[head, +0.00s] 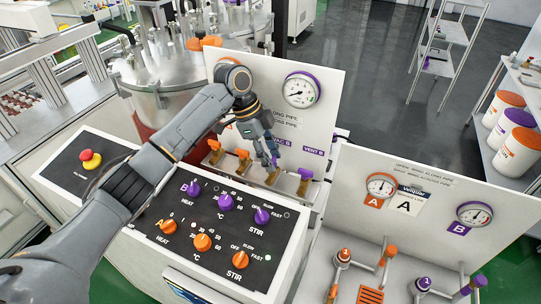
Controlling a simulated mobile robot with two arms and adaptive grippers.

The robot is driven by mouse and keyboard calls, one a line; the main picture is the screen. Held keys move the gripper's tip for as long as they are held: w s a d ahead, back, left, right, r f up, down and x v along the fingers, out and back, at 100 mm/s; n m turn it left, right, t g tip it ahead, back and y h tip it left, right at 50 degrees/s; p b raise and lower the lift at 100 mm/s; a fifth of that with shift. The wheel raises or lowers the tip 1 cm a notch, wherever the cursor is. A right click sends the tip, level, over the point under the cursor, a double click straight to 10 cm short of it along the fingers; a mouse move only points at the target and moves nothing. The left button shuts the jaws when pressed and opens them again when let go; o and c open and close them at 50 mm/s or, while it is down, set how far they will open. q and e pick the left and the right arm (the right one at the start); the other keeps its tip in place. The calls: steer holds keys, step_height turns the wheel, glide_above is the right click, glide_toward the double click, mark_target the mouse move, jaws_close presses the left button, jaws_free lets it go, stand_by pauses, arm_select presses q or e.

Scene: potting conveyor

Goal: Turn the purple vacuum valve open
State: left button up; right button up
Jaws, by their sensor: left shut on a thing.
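The purple vacuum valve (276,162) is in the row of small valves at the foot of the upright white panel, below the purple "VAC B" label (281,141). My left gripper (272,158) reaches down over it from above and is shut on its handle. The fingers hide much of the handle, so its exact angle cannot be told. The neighbouring purple valve (306,173), below the "VENT B" label, is just to the right and clear of the fingers. My right gripper is out of view.
Two orange-handled valves (243,154) stand to the left in the same row. A purple-rimmed gauge (300,90) is on the panel above. A black panel of knobs (215,215) lies in front, with a red emergency button (91,159) at its left.

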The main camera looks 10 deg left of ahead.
arm_select(q)
steer(key=o, duration=1.2)
steer(key=shift+c, duration=0.2)
steer(key=v, duration=1.2)
